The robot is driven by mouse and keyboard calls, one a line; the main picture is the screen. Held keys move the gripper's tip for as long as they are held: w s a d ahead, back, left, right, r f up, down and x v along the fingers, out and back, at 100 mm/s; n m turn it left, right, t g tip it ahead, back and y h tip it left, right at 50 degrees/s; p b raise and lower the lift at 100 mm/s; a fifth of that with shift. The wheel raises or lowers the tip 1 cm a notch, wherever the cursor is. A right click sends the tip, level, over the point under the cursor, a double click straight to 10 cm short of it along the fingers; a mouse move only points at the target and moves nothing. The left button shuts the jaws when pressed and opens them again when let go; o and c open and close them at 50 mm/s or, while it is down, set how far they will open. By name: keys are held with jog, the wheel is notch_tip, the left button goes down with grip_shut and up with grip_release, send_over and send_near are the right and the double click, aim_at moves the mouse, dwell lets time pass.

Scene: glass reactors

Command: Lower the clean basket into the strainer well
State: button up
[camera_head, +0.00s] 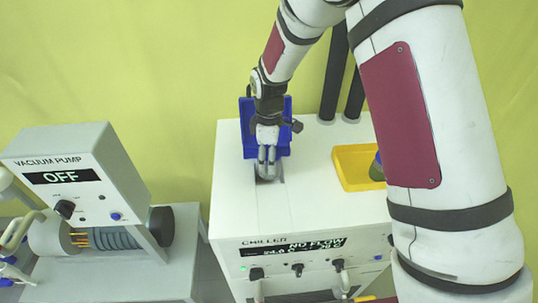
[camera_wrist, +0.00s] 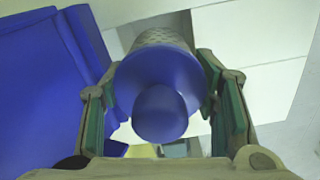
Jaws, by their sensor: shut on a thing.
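The basket (camera_wrist: 160,36) shows in the wrist view as a grey mesh body below a round blue cap with a blue knob (camera_wrist: 160,113). My gripper (camera_wrist: 157,82) is shut on the basket, with one finger on each side of the blue cap. In the head view my gripper (camera_head: 267,158) points down over the chiller's (camera_head: 240,205) white top. A small grey part (camera_head: 266,178) shows just under the fingertips. The strainer well's opening is mostly hidden by my gripper and the basket. I cannot tell whether the basket's lower end is inside it.
A blue bin or panel (camera_head: 248,140) stands right behind my gripper; its blue face (camera_wrist: 45,80) fills the wrist view's left. A yellow tray (camera_head: 350,178) with a dark green item sits to the right. Two black pipes (camera_head: 334,85) rise behind. The vacuum pump (camera_head: 75,175) reads OFF.

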jog(key=shift+f+b, duration=0.7)
jog(key=shift+f, duration=1.6)
